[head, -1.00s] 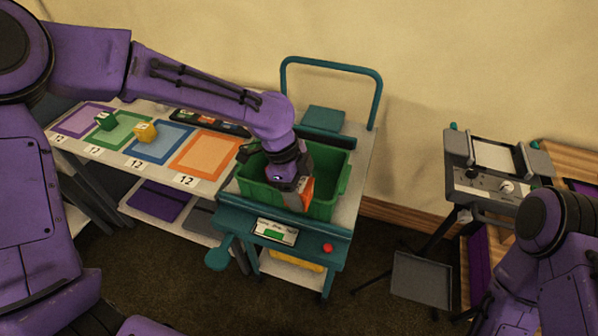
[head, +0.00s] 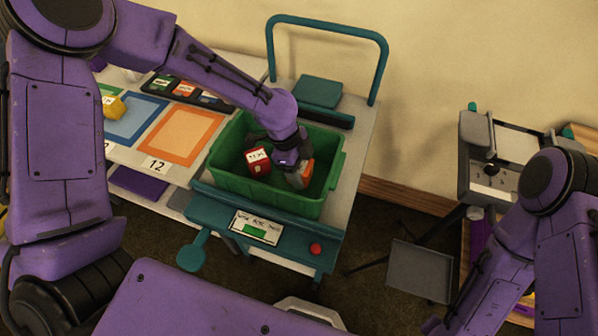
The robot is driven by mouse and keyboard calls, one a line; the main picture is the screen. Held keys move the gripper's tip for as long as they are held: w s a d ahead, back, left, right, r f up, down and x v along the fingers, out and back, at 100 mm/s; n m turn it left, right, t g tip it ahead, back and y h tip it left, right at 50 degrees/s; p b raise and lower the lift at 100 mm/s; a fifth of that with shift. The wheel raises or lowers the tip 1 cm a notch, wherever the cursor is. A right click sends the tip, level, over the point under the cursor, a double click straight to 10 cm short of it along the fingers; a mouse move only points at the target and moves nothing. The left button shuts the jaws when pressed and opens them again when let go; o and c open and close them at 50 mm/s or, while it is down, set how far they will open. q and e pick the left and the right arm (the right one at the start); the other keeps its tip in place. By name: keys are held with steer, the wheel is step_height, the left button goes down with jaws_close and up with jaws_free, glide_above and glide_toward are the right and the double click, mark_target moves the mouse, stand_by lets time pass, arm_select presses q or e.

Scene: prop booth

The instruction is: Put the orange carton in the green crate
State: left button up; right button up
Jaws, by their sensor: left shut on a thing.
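The green crate (head: 327,206) stands on the teal and grey cart. My left gripper (head: 299,181) reaches down into the crate from above, near its right side. It is shut on the orange carton (head: 305,173), which is mostly hidden by the gripper. A red block with a white label (head: 257,162) lies inside the crate, left of the gripper. I cannot tell whether the carton touches the crate floor. My right gripper is out of view; only the right arm shows at the right.
The cart (head: 365,150) has a teal handle, a red button (head: 316,249) and a small sign (head: 256,227). At left, a table holds a yellow block (head: 115,107) and colored squares, including an orange one (head: 182,134). A grey stand (head: 487,165) is at right.

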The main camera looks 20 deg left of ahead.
mark_target(302, 174)
arm_select(q)
steer(key=f, duration=0.1)
steer(key=w+f, duration=0.1)
steer(key=f, duration=0.1)
steer(key=shift+f, duration=0.15)
steer(key=shift+s, duration=0.25)
steer(key=o, duration=1.1)
steer(key=shift+w, duration=0.15)
steer(key=v, duration=1.2)
steer(key=shift+b, duration=0.4)
